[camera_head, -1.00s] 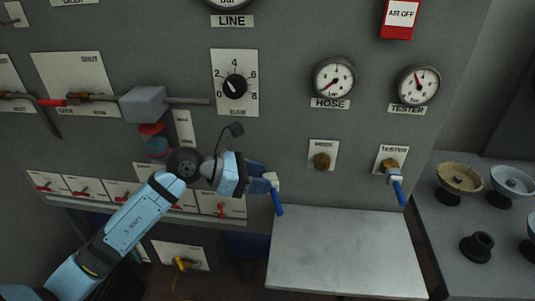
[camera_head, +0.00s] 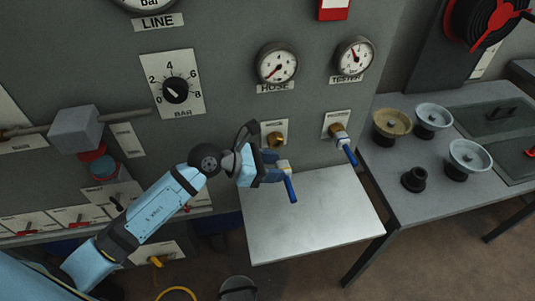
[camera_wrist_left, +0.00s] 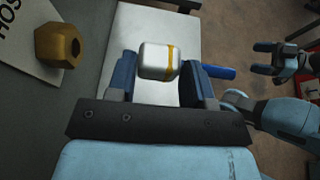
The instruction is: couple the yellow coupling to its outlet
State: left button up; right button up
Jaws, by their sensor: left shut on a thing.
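The yellow coupling (camera_wrist_left: 158,60) is a white body with a yellow band. My left gripper (camera_wrist_left: 155,70) is shut on it, with a finger on either side. In the head view the coupling (camera_head: 284,167) and its blue tail (camera_head: 291,189) show at the fingertips of my left gripper (camera_head: 276,168). The brass outlet under the HOSE gauge (camera_head: 275,139) is just above the coupling in that view. In the left wrist view the hexagonal outlet (camera_wrist_left: 60,46) is up and left of the coupling, apart from it. My right gripper (camera_wrist_left: 262,58) is open and empty at the right.
A second brass outlet (camera_head: 337,130) has a blue-tailed coupling (camera_head: 348,153) on it. A bare pale shelf (camera_head: 310,220) lies below. A grey bench (camera_head: 420,190) with several round fittings stands at the right. A grey valve block (camera_head: 75,129) juts from the panel at the left.

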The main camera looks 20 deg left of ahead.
pick_arm(q)
jog(key=shift+d, duration=0.25)
jog(key=shift+w, duration=0.1)
jog(key=shift+w+a+f+b, duration=0.1)
jog(key=shift+w+a+b, duration=0.25)
jog(key=shift+w, duration=0.1)
jog(key=w, duration=0.1)
jog(key=w+a+b, duration=0.1)
jog(key=w+a, duration=0.1)
jog(key=shift+w+a+b, duration=0.25)
jog(key=shift+w+b, duration=0.15)
dwell(1.8)
jog(key=shift+w+a, duration=0.15)
dwell(0.4)
